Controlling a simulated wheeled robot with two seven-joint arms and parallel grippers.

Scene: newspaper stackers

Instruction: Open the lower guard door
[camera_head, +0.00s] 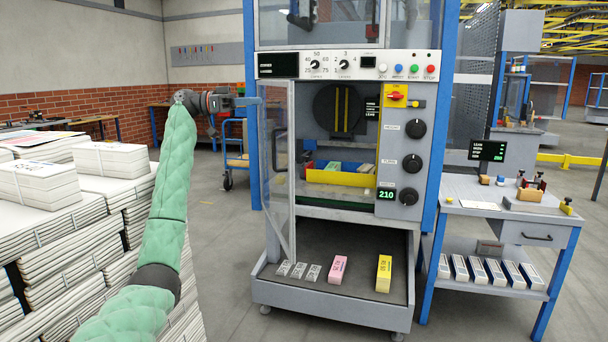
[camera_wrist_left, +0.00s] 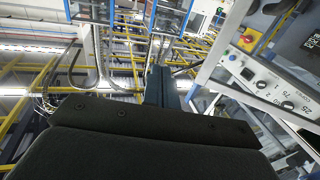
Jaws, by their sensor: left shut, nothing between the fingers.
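The lower guard door (camera_head: 278,150) is a clear panel in a grey frame on the left side of the machine. It stands swung outward, its free edge toward me, leaving the lower bay uncovered. My left gripper (camera_head: 257,101) is shut and empty at the upper left of the door, on its outer face side. I cannot tell whether the fingertips touch the door. In the left wrist view the closed fingers (camera_wrist_left: 157,76) point upward, with the machine's control panel (camera_wrist_left: 262,84) to their right. My right gripper is not in view.
Newspaper stacks (camera_head: 45,235) stand at left beside my arm. A grey workbench (camera_head: 510,206) stands at right.

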